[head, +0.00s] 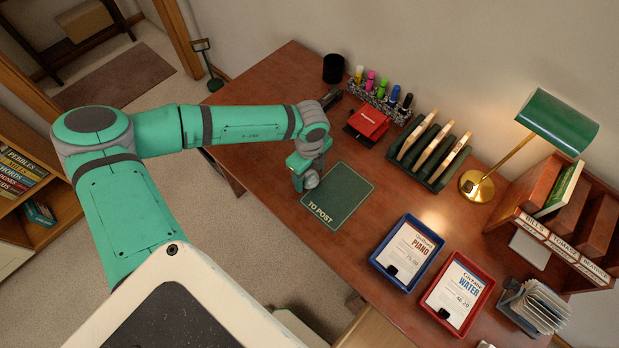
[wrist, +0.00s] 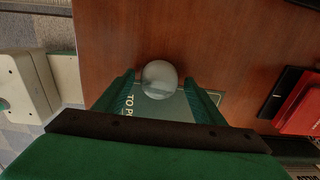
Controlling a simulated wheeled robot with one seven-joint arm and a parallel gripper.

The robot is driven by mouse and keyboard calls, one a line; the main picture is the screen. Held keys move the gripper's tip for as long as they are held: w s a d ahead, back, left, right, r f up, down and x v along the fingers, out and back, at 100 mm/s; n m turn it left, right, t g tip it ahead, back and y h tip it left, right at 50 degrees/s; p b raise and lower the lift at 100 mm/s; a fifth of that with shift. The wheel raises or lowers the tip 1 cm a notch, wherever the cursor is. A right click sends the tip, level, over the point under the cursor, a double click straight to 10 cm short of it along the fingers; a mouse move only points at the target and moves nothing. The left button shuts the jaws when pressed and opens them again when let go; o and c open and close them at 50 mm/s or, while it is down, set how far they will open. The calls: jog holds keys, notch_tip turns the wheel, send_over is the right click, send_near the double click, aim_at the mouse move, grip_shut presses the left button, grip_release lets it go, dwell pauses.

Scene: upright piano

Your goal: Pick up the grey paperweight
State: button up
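The grey paperweight (wrist: 160,80) is a round, glassy grey ball. In the wrist view it sits between the two fingers of my gripper (wrist: 159,78), with a small gap on each side, so the gripper is open around it. In the head view the paperweight (head: 312,180) shows at the left edge of the green "TO POST" mat (head: 340,197), just beside my gripper (head: 303,180), which points down at the desk. The fingers partly hide the mat in the wrist view. I cannot tell the exact height of the fingertips over the desk.
A red box-shaped item (head: 368,122) and a pen holder (head: 379,103) stand behind. A green rack (head: 429,152), a blue tray (head: 407,252) and a red tray (head: 457,292) lie to the right. The desk (head: 262,122) is clear around the mat's left side.

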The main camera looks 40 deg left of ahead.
jog(key=c, duration=1.1)
jog(key=shift+r, duration=0.15)
